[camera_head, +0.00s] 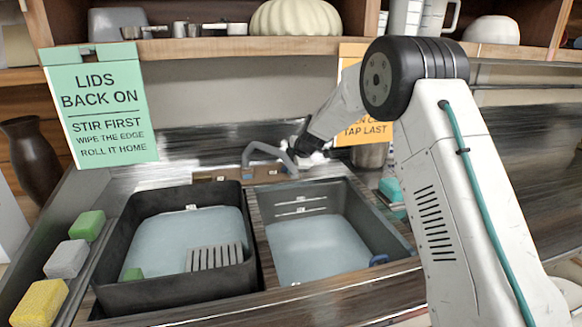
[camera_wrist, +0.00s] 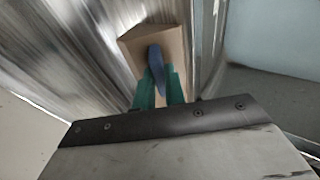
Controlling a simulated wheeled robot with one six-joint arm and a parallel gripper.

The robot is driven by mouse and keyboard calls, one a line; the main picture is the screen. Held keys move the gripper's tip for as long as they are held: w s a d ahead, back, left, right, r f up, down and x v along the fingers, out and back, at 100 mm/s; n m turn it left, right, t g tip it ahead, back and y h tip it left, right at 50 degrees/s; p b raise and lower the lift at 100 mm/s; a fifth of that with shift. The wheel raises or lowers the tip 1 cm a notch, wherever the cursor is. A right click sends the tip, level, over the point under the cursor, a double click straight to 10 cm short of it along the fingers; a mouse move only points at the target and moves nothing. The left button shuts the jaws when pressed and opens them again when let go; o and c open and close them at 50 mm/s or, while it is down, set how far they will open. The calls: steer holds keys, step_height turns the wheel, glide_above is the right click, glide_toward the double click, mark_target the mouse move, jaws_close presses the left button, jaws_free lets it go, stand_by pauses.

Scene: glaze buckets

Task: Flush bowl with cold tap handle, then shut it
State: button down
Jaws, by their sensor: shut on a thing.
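The blue cold tap handle (camera_wrist: 155,65) stands on a tan block in the wrist view. My gripper (camera_wrist: 160,90) is shut on it, with one green finger on each side. In the head view my gripper (camera_head: 303,152) is at the back of the sink, just right of the grey curved tap spout (camera_head: 264,150); the handle is hidden there. The right sink bowl (camera_head: 350,200) is grey with a pale blue bottom. I cannot tell whether water runs from the spout.
A black tub (camera_head: 128,240) with a slatted rack (camera_head: 214,257) fills the left side. Green, grey and yellow sponges (camera_head: 66,259) line the left edge. A green sign (camera_head: 100,105) stands behind. A small blue item (camera_head: 378,260) is at the right bowl's front.

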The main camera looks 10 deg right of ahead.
stand_by(0.4)
steer(key=c, duration=1.5)
jaws_free()
steer(key=shift+o, duration=0.2)
steer(key=shift+s+r, duration=0.1)
steer(key=shift+r, duration=0.05)
steer(key=s+d, duration=0.4)
steer(key=s, duration=0.8)
steer(key=shift+r, duration=0.3)
